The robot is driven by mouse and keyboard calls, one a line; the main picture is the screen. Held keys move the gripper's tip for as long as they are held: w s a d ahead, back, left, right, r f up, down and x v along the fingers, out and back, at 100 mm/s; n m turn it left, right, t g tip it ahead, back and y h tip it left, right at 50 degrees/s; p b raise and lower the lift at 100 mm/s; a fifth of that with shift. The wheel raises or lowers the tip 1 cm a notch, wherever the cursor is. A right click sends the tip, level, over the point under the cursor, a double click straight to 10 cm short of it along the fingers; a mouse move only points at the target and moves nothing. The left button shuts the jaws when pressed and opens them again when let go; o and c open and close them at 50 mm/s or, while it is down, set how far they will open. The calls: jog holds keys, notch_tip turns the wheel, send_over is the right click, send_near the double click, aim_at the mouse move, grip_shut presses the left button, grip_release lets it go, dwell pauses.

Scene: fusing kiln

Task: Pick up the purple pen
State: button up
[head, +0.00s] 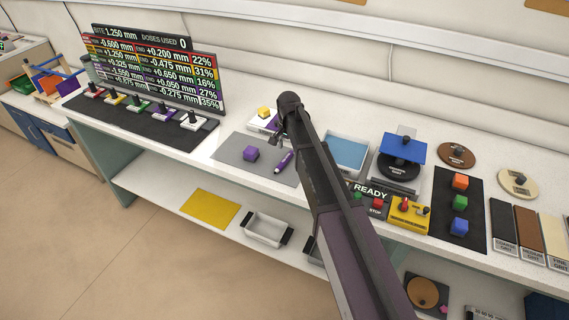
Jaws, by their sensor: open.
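The purple pen (284,162) lies on a grey mat (229,151) on the white counter. It lies at a slant near the mat's right side, close to my arm. My gripper (274,140) is above the counter, up and slightly left of the pen in the picture. Its jaws are open and apart from the pen. My arm crosses the counter and hides the area just right of the mat.
A purple cube (250,154) sits on the mat left of the pen. A yellow cube (263,112) on a white stand is behind my gripper. A blue-bottomed tray (346,152) and a control box (366,202) are to the right. A display board (155,68) stands back left.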

aim_at(288, 156)
jog(key=shift+a+f+b, duration=0.1)
jog(key=shift+f+b, duration=1.8)
jog(key=shift+f, duration=0.25)
jog(key=shift+c, duration=0.2)
grip_shut()
